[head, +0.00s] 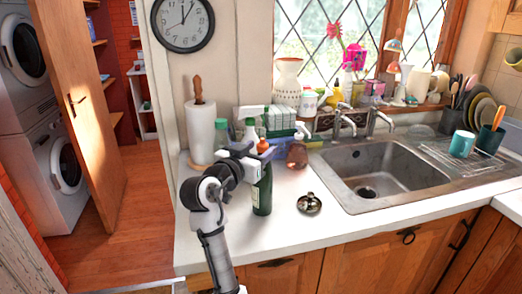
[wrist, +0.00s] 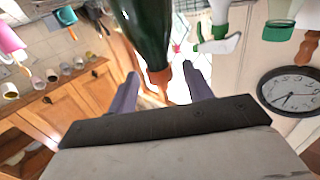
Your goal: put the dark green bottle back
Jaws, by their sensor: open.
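The dark green bottle (head: 262,192) has an orange top and appears to stand upright on the white counter, left of the sink. It also shows upside down in the wrist view (wrist: 146,28), its orange neck reaching between my fingers. My gripper (head: 254,161) is at the height of the bottle's neck, coming from the left. In the wrist view my gripper (wrist: 162,82) has its fingers apart, one on each side of the orange top, with visible gaps. My gripper partly hides the upper bottle in the head view.
A metal sink (head: 385,172) lies to the right. A small metal item (head: 309,204) sits on the counter right of the bottle. A paper towel roll (head: 200,133), spray bottles and other cleaning things crowd the counter behind. The front counter strip is mostly clear.

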